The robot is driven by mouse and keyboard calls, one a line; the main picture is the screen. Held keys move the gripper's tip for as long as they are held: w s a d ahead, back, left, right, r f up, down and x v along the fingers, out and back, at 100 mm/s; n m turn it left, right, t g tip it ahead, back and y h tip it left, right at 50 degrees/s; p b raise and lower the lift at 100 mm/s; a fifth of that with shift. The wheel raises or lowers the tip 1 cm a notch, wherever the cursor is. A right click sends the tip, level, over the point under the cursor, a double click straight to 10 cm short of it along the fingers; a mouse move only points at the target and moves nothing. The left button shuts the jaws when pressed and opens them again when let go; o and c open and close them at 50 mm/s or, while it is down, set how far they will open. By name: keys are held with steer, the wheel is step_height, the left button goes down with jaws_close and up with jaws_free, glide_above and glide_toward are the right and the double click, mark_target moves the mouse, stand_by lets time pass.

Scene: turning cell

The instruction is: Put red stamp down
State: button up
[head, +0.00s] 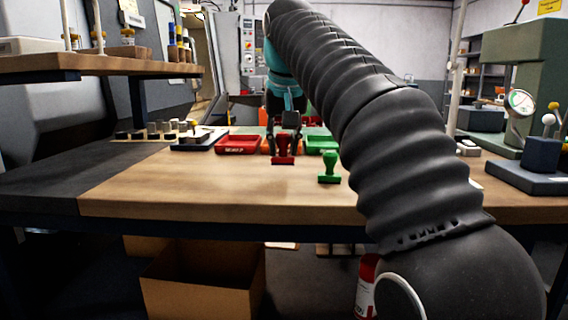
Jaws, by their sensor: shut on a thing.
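My gripper (284,142) is over the wooden workbench (200,180) near the middle of the head view. It points down and is shut on the red stamp (283,160), whose handle is between the fingers. The stamp is upright with its base down, at or just above the bench top; I cannot tell whether it touches. A green stamp (329,169) stands upright on the bench, a little right of the red one and nearer to me.
A red tray (232,150) lies behind to the left and a green tray (322,144) behind to the right. An orange tray is partly hidden behind the gripper. The front left of the wooden top is clear. A shelf (100,63) overhangs the left side.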

mark_target(284, 157)
steer(key=shift+f+b, duration=0.65)
steer(key=shift+f, duration=1.1)
steer(key=shift+f, duration=0.2)
steer(key=o, duration=0.9)
steer(key=shift+r, duration=0.1)
steer(key=p+v, duration=0.4)
steer(key=v, duration=0.8)
steer(key=shift+d+r, duration=0.1)
